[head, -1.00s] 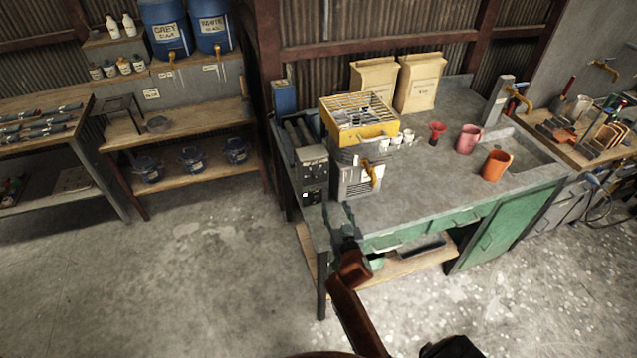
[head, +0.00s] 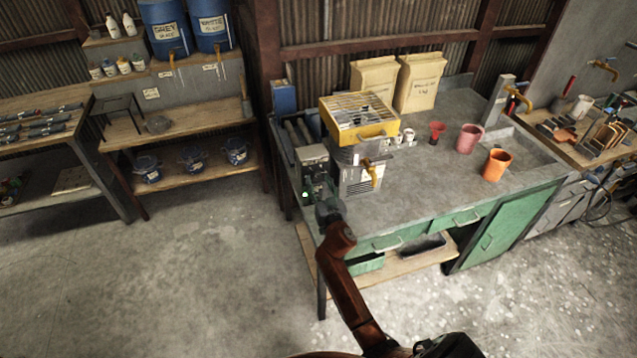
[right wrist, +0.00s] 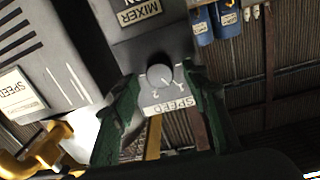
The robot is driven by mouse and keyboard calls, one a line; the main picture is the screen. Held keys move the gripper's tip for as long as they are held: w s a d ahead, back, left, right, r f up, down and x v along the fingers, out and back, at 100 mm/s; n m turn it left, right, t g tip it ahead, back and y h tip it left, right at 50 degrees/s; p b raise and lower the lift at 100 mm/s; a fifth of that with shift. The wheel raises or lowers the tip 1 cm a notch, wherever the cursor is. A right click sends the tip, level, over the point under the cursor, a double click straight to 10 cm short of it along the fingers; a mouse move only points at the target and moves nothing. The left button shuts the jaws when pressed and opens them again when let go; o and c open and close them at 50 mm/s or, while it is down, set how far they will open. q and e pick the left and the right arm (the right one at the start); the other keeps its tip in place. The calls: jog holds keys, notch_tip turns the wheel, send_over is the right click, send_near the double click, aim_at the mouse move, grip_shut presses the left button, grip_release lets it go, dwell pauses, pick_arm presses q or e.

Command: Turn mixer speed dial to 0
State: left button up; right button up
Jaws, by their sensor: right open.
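The mixer speed dial (right wrist: 160,77) is a round grey knob on a grey control box labelled MIXER, with a SPEED label below it in the right wrist view. A small light line on the knob points toward the lower right, near the marks; I cannot tell the exact setting. My right gripper (right wrist: 162,88) is open, with one green finger on each side of the dial; I cannot tell whether they touch it. In the head view my right gripper (head: 324,203) is at the front of the mixer control box (head: 312,158) and hides the dial. My left gripper is not in view.
A yellow-framed grille machine (head: 360,130) and a boxy unit with a yellow tap (head: 371,174) stand right of the control box. Pink (head: 470,138) and orange (head: 497,164) cups are on the bench (head: 430,185). The floor in front is clear.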

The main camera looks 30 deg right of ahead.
grip_shut()
dwell(0.5)
jog(key=n+b, duration=0.1)
jog(key=n, duration=0.4)
jog(key=shift+n, duration=0.4)
jog(key=n+b, duration=0.1)
jog(key=n, duration=0.5)
jog(key=shift+a+t, duration=0.1)
jog(key=shift+t, duration=0.2)
jog(key=shift+n, duration=0.3)
